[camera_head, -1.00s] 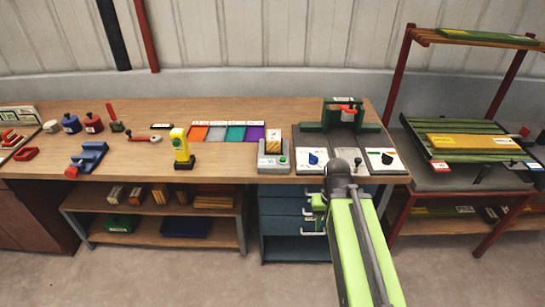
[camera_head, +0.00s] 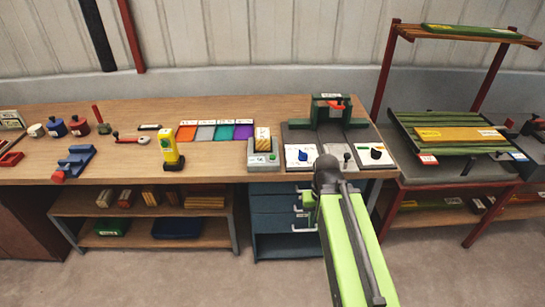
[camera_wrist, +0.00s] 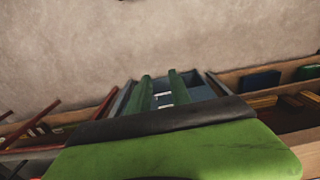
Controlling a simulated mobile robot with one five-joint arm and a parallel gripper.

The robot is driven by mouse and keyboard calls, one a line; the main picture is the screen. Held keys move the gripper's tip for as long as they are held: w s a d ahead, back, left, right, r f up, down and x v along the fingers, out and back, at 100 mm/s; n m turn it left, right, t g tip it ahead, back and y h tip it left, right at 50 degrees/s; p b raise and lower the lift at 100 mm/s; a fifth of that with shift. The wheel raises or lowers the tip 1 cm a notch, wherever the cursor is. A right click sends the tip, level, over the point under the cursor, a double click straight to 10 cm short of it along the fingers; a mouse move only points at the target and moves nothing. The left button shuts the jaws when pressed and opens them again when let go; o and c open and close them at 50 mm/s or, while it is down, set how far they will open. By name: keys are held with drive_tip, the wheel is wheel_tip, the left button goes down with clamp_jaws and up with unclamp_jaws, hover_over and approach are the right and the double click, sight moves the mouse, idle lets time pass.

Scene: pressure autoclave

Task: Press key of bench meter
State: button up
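No thing in view is clearly labelled as the bench meter. A small grey device (camera_head: 264,160) with a display and a green key on its front stands on the bench, a striped block (camera_head: 263,138) on top. A yellow upright device (camera_head: 170,148) with a dark base stands left of it. Either may be the meter; I cannot tell. My gripper shows in the wrist view (camera_wrist: 159,78) with two green fingers apart and nothing between them, blue drawers behind. In the head view my arm reaches toward the bench front, right of the grey device; the fingertips are hidden there.
Panels with a blue knob (camera_head: 302,154) and a black knob (camera_head: 376,153) lie right of the grey device, before a green fixture (camera_head: 330,112). Coloured tiles (camera_head: 215,132) lie behind. Blue drawers (camera_head: 284,222) are below. A red-framed rack (camera_head: 385,70) stands right.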

clamp_jaws()
idle(1.4)
